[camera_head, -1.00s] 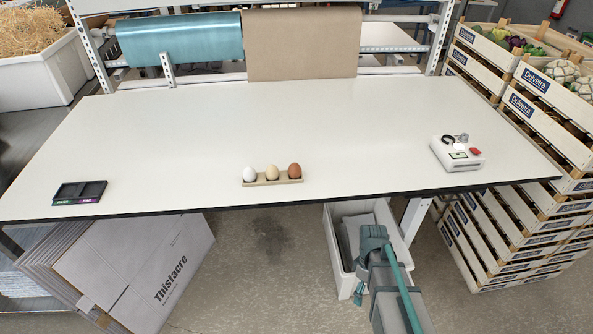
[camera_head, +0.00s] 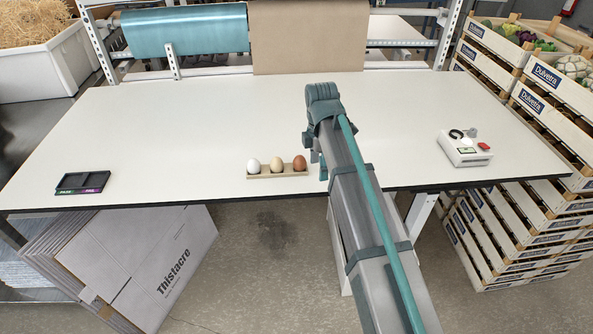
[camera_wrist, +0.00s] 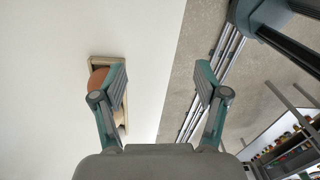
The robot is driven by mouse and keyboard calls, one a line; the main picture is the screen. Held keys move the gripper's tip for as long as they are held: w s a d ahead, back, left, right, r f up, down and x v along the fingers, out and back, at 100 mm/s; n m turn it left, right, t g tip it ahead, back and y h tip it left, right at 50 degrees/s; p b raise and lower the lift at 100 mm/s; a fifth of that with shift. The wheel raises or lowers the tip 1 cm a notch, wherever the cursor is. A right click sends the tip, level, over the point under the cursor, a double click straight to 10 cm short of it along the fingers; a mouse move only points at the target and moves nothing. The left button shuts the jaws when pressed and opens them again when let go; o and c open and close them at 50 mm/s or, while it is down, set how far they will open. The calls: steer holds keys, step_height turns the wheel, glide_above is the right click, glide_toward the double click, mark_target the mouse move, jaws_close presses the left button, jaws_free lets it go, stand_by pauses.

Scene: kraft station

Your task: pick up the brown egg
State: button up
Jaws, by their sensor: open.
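The brown egg (camera_head: 299,162) sits upright at the right end of a small tan holder (camera_head: 262,176) near the table's front edge. A cream egg (camera_head: 277,165) and a white egg (camera_head: 253,165) stand to its left. My gripper (camera_head: 320,172) is just right of the holder, mostly hidden by my arm. In the wrist view my gripper (camera_wrist: 161,80) is open with nothing between its fingers. There the brown egg (camera_wrist: 97,79) lies beyond the left finger, which covers part of it and of the holder (camera_wrist: 93,61).
A white device (camera_head: 464,150) with a red button stands at the table's right. A dark two-part tray (camera_head: 82,182) lies at the left. The table's middle is clear. Stacked crates (camera_head: 535,125) stand right of the table, and a cardboard stack (camera_head: 135,255) leans below it.

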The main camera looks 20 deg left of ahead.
mark_target(301, 160)
steer(key=shift+n+t+y, duration=0.4)
steer(key=shift+n, duration=0.1)
steer(key=w+a+r, duration=0.1)
steer(key=a+r, duration=0.1)
steer(key=w+a+r+b, duration=0.1)
steer(key=w+a+r, duration=0.1)
steer(key=w+a+r+b, duration=0.1)
steer(key=a+r, duration=0.1)
steer(key=shift+w+a+r, duration=0.2)
steer(key=shift+a+r, duration=0.1)
steer(key=shift+a, duration=0.1)
steer(key=shift+s+a+f+p, duration=0.1)
steer(key=shift+f+p, duration=0.65)
steer(key=shift+f, duration=1.9)
steer(key=shift+a+f+p, duration=0.1)
steer(key=shift+f+p, duration=0.65)
steer(key=shift+f, duration=1.85)
steer(key=c, duration=0.9)
